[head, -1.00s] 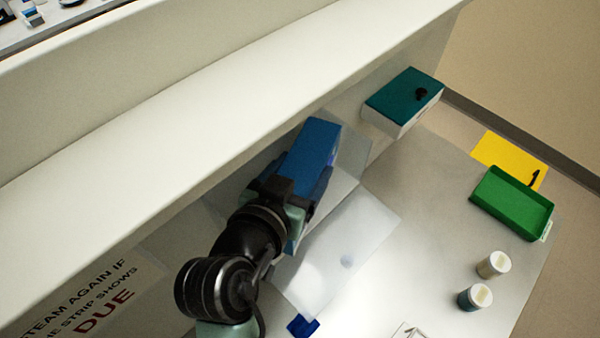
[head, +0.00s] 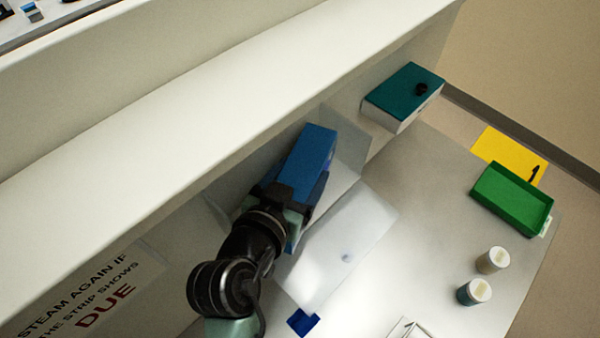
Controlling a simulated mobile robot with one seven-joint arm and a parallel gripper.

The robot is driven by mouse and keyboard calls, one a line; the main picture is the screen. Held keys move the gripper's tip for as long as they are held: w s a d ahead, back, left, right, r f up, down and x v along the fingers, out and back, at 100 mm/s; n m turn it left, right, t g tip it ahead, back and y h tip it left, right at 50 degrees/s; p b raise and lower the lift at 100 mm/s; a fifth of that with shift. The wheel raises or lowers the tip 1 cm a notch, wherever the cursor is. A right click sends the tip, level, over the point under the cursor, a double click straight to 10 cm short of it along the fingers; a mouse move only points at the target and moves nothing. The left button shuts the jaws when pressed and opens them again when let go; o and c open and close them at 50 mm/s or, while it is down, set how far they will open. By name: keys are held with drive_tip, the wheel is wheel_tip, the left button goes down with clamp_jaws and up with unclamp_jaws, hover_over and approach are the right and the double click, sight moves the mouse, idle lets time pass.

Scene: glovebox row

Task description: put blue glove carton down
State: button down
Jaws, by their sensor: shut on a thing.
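The blue glove carton (head: 308,158) is a blue box in the middle of the head view, under the edge of the long white ledge. My gripper (head: 288,198) is shut on its near end, and the arm reaches up to it from below. A pale translucent sheet or tray (head: 345,240) lies on the counter to the right of the carton. Whether the carton's underside touches anything is hidden.
A teal-topped white box (head: 405,92) with a black knob stands at the back. A green tray (head: 512,199), a yellow sheet (head: 510,152) and two lidded jars (head: 493,259) (head: 475,292) are at the right. A blue piece (head: 302,322) lies at the front. The grey counter (head: 420,180) is clear between them.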

drive_tip(key=shift+c, duration=1.1)
unclamp_jaws()
drive_tip(key=shift+s+f, duration=0.1)
drive_tip(key=shift+f, duration=0.4)
drive_tip(key=shift+o, duration=1.1)
drive_tip(key=shift+f, duration=0.1)
drive_tip(key=shift+r, duration=0.2)
drive_tip(key=v, duration=0.3)
drive_tip(key=r+v, duration=0.1)
drive_tip(key=v, duration=0.7)
drive_tip(key=shift+r+b, duration=0.25)
drive_tip(key=shift+b, duration=0.15)
drive_tip(key=shift+s+a+r, duration=0.15)
drive_tip(key=shift+s+a, duration=0.05)
drive_tip(key=shift+s, duration=0.15)
